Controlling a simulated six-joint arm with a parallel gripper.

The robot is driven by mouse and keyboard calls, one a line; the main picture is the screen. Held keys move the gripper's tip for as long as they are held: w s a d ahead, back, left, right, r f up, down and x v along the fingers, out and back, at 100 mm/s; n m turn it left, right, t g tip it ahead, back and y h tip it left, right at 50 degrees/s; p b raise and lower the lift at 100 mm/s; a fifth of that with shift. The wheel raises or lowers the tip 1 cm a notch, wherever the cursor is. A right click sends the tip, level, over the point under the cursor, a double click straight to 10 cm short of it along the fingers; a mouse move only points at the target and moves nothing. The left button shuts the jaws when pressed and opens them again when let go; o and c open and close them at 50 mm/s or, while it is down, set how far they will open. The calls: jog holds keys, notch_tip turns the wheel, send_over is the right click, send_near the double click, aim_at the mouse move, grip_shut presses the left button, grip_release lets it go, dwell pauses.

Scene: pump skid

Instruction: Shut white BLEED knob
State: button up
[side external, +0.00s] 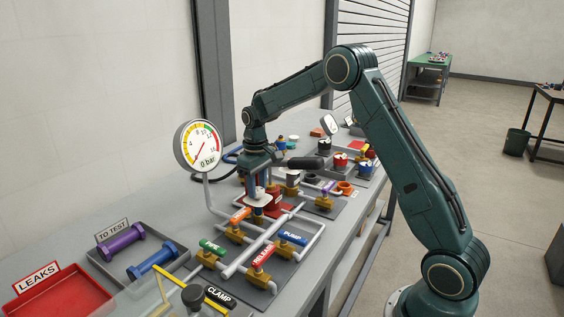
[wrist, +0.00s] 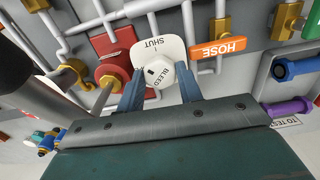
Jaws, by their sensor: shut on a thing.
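The white BLEED knob (wrist: 158,74) sits on a white plate marked SHUT (wrist: 147,44). The knob's lettering is tilted, and a small dark mark shows on its face, below the SHUT line and a little left of it. My gripper (wrist: 159,88) has its two blue fingers closed on either side of the knob. In the side external view my gripper (side external: 257,203) points down at the white plate (side external: 260,198), and the knob is mostly hidden there.
The orange HOSE handle (wrist: 218,48) is close right of the plate. A red block (wrist: 110,53) with a brass fitting is close left. A round gauge (side external: 198,146) labelled 0 bar stands left of my gripper. The green, red and blue valve handles (side external: 292,239) are in front.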

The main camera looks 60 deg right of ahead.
aim_at(258, 190)
jog(key=m, duration=0.4)
jog(key=shift+m, duration=0.3)
jog(key=m, duration=0.4)
dwell(0.3)
jog(key=o, duration=1)
jog(key=shift+r, duration=0.1)
notch_tip(258, 190, up, 14)
dwell(0.5)
